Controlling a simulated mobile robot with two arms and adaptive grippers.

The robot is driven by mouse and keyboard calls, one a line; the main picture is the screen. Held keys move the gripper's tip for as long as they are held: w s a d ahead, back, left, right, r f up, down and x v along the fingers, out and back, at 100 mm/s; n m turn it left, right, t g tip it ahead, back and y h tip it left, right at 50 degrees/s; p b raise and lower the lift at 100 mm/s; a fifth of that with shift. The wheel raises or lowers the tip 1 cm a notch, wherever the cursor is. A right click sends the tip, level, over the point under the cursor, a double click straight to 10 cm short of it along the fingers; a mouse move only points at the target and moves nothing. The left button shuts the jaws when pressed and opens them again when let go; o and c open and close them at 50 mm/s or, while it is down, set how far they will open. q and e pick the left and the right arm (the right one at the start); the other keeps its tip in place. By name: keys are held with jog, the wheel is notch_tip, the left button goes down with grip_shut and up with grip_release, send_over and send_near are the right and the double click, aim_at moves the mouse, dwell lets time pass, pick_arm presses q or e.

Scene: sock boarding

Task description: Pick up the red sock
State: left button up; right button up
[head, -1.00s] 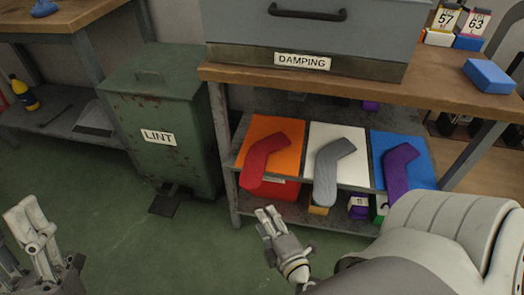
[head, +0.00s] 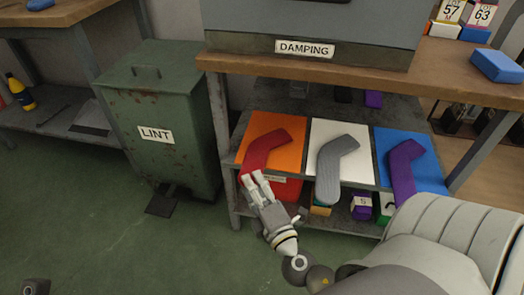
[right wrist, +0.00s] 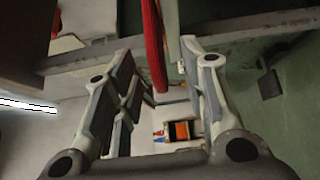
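The red sock (head: 265,149) lies on an orange panel (head: 292,128) on the shelf under the workbench. Its lower end reaches the shelf's front edge, at the fingertips of my right gripper (head: 254,179). In the right wrist view the red sock (right wrist: 153,45) shows edge-on between the two spread fingers of the right gripper (right wrist: 158,62), with gaps on both sides. The right gripper is open. Only a small tip of my left gripper (head: 36,287) shows at the bottom left of the head view, so its opening is hidden.
A grey sock (head: 333,170) on a white panel and a purple sock (head: 404,170) on a blue panel lie to the right. Small boxes (head: 361,206) stand on the shelf below. A green LINT bin (head: 160,105) stands left of the bench. The floor in front is clear.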

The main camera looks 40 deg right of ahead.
aim_at(243, 165)
jog(key=x, duration=0.4)
jog(key=shift+p, duration=0.3)
jog(key=shift+c, duration=0.4)
jog(key=shift+r, duration=0.1)
grip_shut()
